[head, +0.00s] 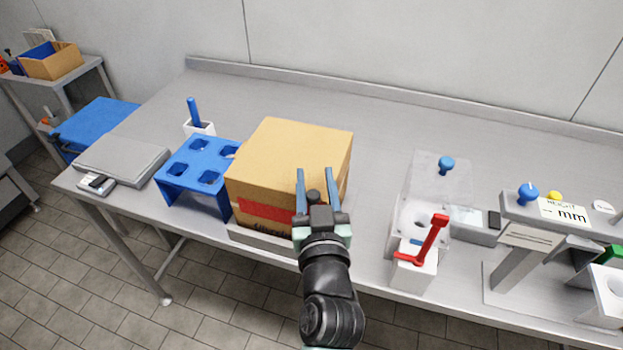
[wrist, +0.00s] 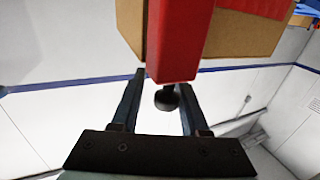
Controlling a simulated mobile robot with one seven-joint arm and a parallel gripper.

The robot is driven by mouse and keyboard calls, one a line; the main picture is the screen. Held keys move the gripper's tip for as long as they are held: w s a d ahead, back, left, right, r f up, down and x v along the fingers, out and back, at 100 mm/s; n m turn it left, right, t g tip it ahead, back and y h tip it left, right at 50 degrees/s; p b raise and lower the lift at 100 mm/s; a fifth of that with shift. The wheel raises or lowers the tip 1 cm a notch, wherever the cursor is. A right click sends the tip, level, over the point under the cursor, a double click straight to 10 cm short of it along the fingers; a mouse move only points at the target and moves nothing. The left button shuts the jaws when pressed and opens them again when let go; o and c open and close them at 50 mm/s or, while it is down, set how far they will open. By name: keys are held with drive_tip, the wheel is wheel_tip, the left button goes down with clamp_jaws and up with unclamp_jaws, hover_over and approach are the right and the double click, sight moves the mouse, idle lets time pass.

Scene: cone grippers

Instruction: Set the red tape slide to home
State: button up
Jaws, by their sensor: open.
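A brown cardboard box (head: 290,155) stands near the table's front edge with a red band (head: 265,212) low on its front. In the wrist view, a red block-like piece (wrist: 180,40) hangs in front of the box (wrist: 238,32), its lower end close to the fingertips. I cannot tell whether this piece is the tape slide or whether I touch it. My gripper (head: 317,172) is open in front of the box's right part, hiding some of it. Its fingers (wrist: 155,78) are apart, with a dark round part (wrist: 166,97) visible between them.
A red lever (head: 434,238) on a white block (head: 413,273) stands right of my arm, beside a clear-walled fixture (head: 440,180). A blue rack (head: 198,150) and a flat scale (head: 122,158) are at left. A gauge stand (head: 545,212) is at right. The table behind the box is clear.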

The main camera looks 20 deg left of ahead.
drive_tip(key=shift+o, duration=0.8)
drive_tip(key=shift+s, duration=0.1)
drive_tip(key=b+v, duration=0.3)
drive_tip(key=v, duration=0.9)
drive_tip(key=shift+s+d, duration=0.2)
drive_tip(key=shift+s, duration=0.15)
drive_tip(key=shift+r, duration=0.15)
